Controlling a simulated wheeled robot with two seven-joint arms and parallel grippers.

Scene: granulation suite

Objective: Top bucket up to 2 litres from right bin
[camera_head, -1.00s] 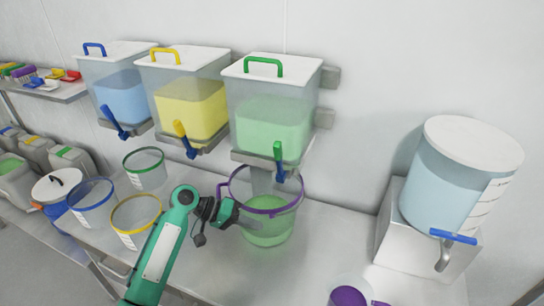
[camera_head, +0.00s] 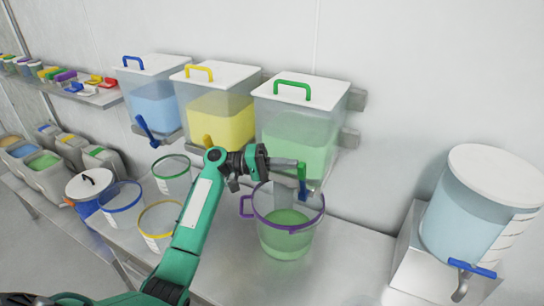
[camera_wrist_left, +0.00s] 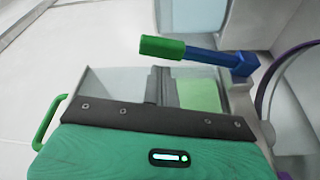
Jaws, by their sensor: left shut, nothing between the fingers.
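The right bin (camera_head: 295,130) is clear with a white lid, a green handle and green contents. Its tap lever (camera_head: 302,188), blue with a green end, shows below it and also in the left wrist view (camera_wrist_left: 200,54). The bucket (camera_head: 284,238) has a purple rim, stands under this bin and holds some green contents; its graduations cannot be read. My left gripper (camera_head: 298,167) is shut and empty, with its fingertips close to the lever's green end; whether they touch is unclear. It also shows in the left wrist view (camera_wrist_left: 163,86). My right gripper is out of view.
A blue bin (camera_head: 152,105) and a yellow bin (camera_head: 220,122) hang to the left. Buckets with blue (camera_head: 122,208), green (camera_head: 172,178) and yellow rims (camera_head: 160,222) stand left of my arm. A large drum (camera_head: 470,215) with a blue tap stands at right.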

